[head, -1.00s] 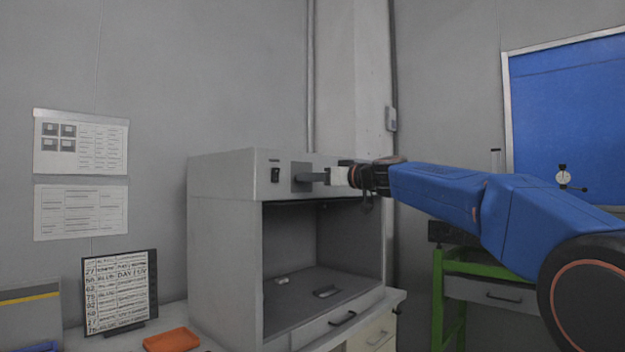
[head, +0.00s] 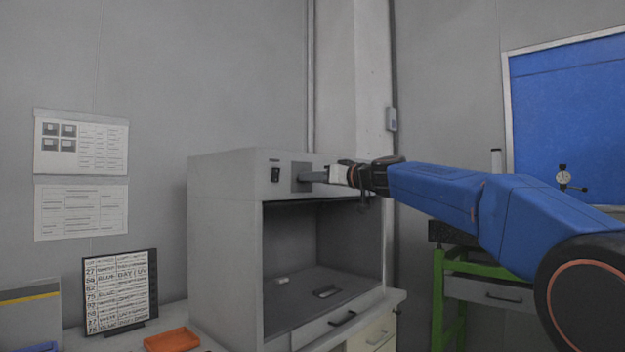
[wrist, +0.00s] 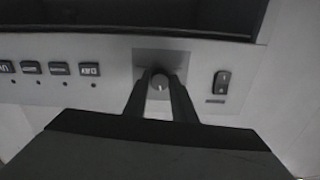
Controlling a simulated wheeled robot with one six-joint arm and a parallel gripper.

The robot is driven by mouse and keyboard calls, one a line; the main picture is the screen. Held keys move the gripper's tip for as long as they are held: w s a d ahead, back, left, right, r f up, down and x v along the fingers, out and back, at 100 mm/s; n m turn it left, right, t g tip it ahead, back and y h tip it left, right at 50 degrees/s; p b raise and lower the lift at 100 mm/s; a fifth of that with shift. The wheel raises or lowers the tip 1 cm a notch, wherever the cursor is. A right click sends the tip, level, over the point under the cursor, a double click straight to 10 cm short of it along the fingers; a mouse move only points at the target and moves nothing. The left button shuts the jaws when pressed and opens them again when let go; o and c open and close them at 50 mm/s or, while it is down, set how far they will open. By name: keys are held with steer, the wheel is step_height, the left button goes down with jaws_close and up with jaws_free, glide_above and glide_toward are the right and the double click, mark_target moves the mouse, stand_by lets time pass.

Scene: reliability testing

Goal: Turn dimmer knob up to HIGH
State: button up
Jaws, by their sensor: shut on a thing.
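The dimmer knob (wrist: 160,82) is a small round dark knob with a pale pointer mark, on a grey square plate (wrist: 147,58) of the cabinet's front panel. In the wrist view, the two dark fingers of my gripper (wrist: 160,84) are on either side of the knob and shut on it. In the head view, my gripper (head: 318,176) reaches the plate (head: 301,176) from the right and hides the knob. The pointer mark appears to point down in the wrist view. I cannot read a HIGH label.
The grey cabinet (head: 222,215) has an open bay below the panel. A rocker switch (wrist: 222,82) sits beside the plate, and several small labelled buttons (wrist: 59,68) sit on its other side. An orange tray (head: 172,340) and a sign board (head: 120,290) stand at left.

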steer(key=m, duration=2.5)
stand_by(0.6)
steer(key=o, duration=1.1)
steer(key=shift+c, duration=0.2)
steer(key=shift+r, duration=0.1)
